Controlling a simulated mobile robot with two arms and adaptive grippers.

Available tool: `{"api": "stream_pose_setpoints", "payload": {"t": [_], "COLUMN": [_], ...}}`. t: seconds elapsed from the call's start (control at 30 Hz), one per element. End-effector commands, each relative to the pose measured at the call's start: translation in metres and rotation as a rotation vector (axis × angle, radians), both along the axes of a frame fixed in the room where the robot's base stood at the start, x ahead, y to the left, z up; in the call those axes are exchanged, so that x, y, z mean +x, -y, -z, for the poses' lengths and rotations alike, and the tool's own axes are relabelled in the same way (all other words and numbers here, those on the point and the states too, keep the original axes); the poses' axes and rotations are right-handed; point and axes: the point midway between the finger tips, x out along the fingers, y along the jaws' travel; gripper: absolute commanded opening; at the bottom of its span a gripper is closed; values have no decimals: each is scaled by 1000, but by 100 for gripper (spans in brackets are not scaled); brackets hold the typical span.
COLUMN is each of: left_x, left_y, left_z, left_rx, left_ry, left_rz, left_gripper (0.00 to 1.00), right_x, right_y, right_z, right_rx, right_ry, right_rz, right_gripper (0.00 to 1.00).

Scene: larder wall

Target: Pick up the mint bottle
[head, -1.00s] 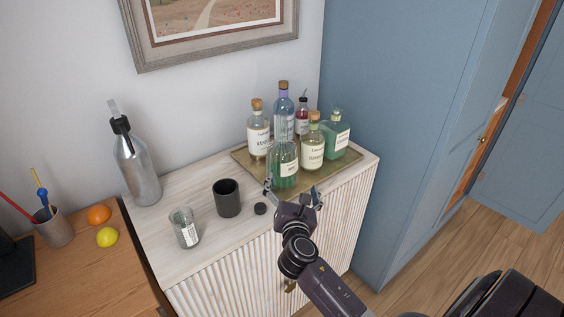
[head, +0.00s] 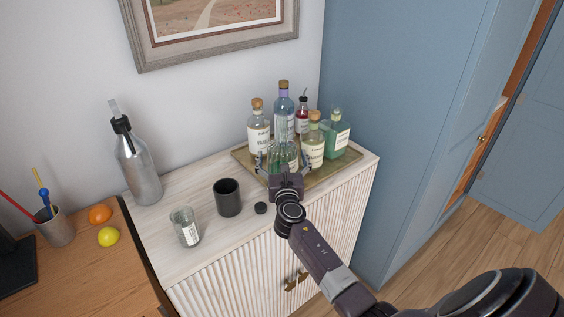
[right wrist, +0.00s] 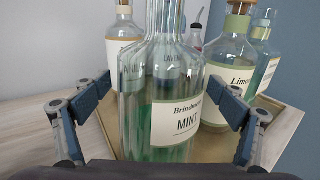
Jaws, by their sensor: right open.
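The mint bottle (right wrist: 178,122) is clear ribbed glass with green contents and a cream label reading MINT. In the right wrist view it stands upright, large, between the fingers of my right gripper (right wrist: 168,92). Gaps show on both sides, so the fingers are open and not pressing on it. In the head view the mint bottle (head: 283,150) stands at the front of a tray, its lower part hidden by my right gripper (head: 282,163). My left gripper is not in view.
The brass-coloured tray (head: 340,168) also holds several other bottles close behind and right, including a lime bottle (right wrist: 228,75) and a green one (head: 338,140). A black cup (head: 228,198), small black cap (head: 261,208) and glass jar (head: 186,228) stand left on the cabinet.

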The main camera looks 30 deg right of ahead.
Motion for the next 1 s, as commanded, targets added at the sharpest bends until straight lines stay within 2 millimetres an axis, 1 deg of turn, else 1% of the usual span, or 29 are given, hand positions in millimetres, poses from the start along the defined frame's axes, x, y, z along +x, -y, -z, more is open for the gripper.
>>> {"api": "stream_pose_setpoints", "payload": {"t": [0.2,0.83,0.87,0.9,1.0], "left_x": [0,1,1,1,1], "left_y": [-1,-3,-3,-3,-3], "left_z": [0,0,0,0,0], "left_rx": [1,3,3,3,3], "left_ry": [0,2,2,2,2], "left_rz": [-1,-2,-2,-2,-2], "left_gripper": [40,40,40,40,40], "right_x": [0,0,0,1,1], "right_y": [0,0,0,0,0], "right_z": [0,0,0,-4,-4], "right_rx": [0,0,0,-3,-2], "right_ry": [1,0,0,7,6], "right_rz": [0,0,0,0,0], "right_gripper": [88,19,16,16,16]}}
